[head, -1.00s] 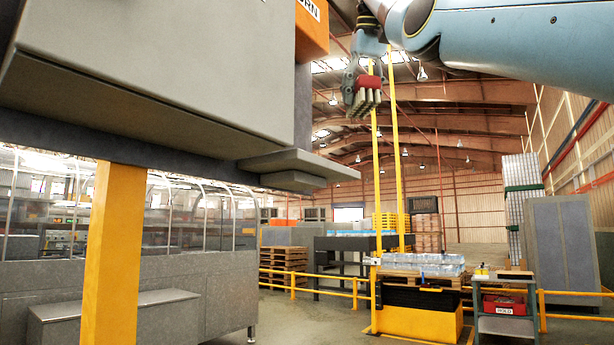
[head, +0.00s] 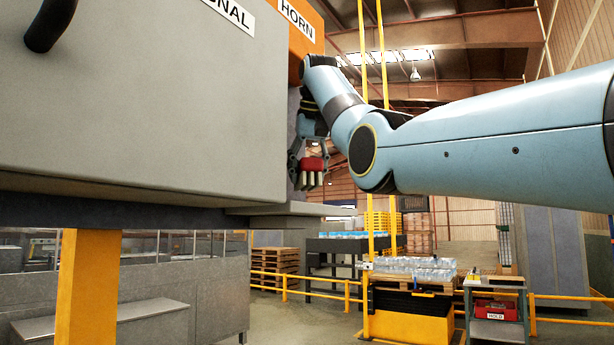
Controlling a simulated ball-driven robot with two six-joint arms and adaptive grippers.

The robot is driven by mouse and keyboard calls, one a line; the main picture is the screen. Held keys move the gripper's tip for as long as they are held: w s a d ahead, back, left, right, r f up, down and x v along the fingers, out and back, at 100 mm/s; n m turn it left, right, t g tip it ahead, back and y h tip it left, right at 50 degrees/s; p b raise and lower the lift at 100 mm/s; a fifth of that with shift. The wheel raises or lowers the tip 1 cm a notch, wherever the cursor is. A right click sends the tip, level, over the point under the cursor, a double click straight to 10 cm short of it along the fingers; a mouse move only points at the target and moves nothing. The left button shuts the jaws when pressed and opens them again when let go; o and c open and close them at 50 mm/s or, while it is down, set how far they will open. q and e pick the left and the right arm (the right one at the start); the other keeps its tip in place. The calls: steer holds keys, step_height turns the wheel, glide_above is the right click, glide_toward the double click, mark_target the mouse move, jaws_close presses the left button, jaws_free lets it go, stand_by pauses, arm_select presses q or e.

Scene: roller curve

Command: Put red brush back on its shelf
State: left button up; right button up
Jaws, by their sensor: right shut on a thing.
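The red brush (head: 313,164) is in my right gripper (head: 310,166), which is shut on it. Its pale bristles point down. The brush hangs in the air just above and to the right of a small grey shelf (head: 290,209) that juts from the grey machine's lower right corner. The brush looks apart from the shelf, but the depth between them is hard to judge. My left gripper is not in view.
The large grey machine housing (head: 140,100) fills the left, with an orange box (head: 291,30) marked HORN on its side. A yellow post (head: 88,290) stands below. A cart (head: 495,310) and a yellow railing (head: 345,293) stand at lower right.

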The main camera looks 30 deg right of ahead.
mark_target(306, 189)
step_height(306, 189, down, 4)
steer(key=shift+w+a+r+p, duration=0.15)
steer(key=shift+r+p, duration=0.05)
steer(key=shift+p, duration=0.2)
steer(key=shift+f, duration=0.35)
steer(key=o, duration=0.7)
steer(key=shift+c, duration=0.2)
steer(key=o, duration=0.4)
steer(key=shift+c, duration=0.2)
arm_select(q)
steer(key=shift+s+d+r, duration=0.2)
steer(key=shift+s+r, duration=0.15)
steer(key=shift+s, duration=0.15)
arm_select(e)
steer(key=shift+r, duration=0.1)
